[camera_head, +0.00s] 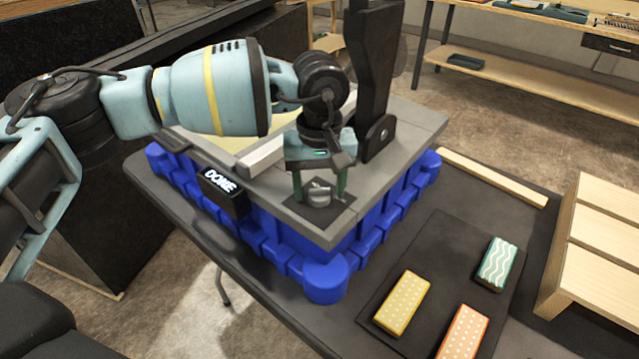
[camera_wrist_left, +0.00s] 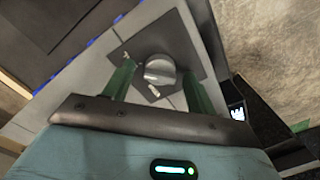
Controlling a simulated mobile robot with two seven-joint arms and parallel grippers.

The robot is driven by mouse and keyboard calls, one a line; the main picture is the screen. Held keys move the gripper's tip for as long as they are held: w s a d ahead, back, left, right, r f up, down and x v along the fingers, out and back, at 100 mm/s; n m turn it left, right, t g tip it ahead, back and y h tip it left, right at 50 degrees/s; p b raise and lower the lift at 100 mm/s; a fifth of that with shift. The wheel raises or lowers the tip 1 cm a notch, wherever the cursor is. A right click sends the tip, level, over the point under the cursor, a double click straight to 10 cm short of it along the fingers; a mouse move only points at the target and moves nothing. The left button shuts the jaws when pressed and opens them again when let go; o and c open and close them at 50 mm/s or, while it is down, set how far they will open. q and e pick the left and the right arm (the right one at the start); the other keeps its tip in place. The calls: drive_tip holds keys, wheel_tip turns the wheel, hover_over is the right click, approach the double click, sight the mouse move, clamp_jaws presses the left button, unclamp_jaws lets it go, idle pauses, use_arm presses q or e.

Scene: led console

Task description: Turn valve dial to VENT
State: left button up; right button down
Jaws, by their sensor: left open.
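The valve dial (camera_head: 319,194) is a small grey metal knob on a dark square plate (camera_head: 336,208) at the near corner of the grey console top. In the left wrist view the dial (camera_wrist_left: 160,70) sits between and just beyond the two green fingertips. My left gripper (camera_head: 320,197) comes down from above, open, with one finger on each side of the dial. I cannot tell whether either finger touches it. The dial's markings, including VENT, are not readable here. My right gripper is not in view.
The console has a blue lobed base (camera_head: 325,280) and a black "DOME" sign (camera_head: 222,190). A dark upright post (camera_head: 374,80) stands behind the gripper. Yellow (camera_head: 403,303), orange (camera_head: 463,333) and teal (camera_head: 497,264) blocks lie on a dark mat at the right, near a wooden rack (camera_head: 600,240).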

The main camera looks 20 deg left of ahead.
use_arm(q)
drive_tip(key=shift+c, duration=0.4)
drive_tip(key=c, duration=0.9)
